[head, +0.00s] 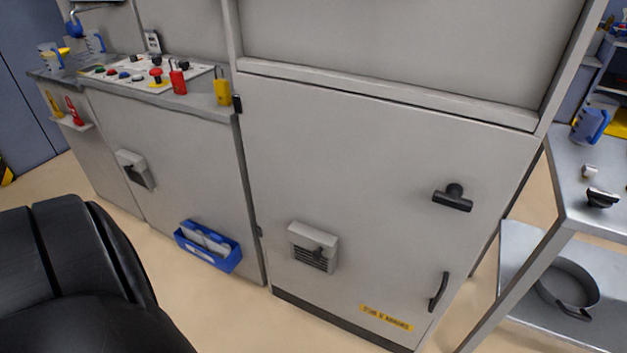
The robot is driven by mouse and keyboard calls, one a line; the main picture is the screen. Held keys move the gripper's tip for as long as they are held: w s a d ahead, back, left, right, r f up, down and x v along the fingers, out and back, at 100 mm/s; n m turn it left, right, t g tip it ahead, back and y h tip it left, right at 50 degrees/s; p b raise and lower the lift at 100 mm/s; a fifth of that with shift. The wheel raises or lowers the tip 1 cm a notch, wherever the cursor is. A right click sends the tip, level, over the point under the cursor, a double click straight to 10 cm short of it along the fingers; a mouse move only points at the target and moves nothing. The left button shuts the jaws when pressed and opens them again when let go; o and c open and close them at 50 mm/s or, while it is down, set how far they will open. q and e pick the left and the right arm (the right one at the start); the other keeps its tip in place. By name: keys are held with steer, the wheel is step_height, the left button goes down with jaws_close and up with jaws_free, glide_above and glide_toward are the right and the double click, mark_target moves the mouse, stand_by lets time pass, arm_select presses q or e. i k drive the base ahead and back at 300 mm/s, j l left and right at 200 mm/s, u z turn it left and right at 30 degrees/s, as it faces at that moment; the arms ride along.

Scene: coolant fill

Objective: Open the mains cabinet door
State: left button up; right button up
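A large light-grey cabinet door (370,200) stands closed in the middle of the head view. It carries a black T-shaped handle (453,198) at the upper right and a black bar handle (438,291) at the lower right. A small grey vented box (313,248) and a yellow label (386,318) are on its lower part. Black hinges (237,103) show along its left edge. Neither of my grippers is in view.
A metal table (590,190) with a lower shelf stands to the right, close to the cabinet. A control panel (147,76) with several buttons is at the upper left. A blue bin (208,247) hangs on the left cabinet's front.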

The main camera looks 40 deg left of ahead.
mark_target(364, 171)
steer(key=i+j+u, duration=0.1)
steer(key=u, duration=0.95)
steer(key=j, duration=0.1)
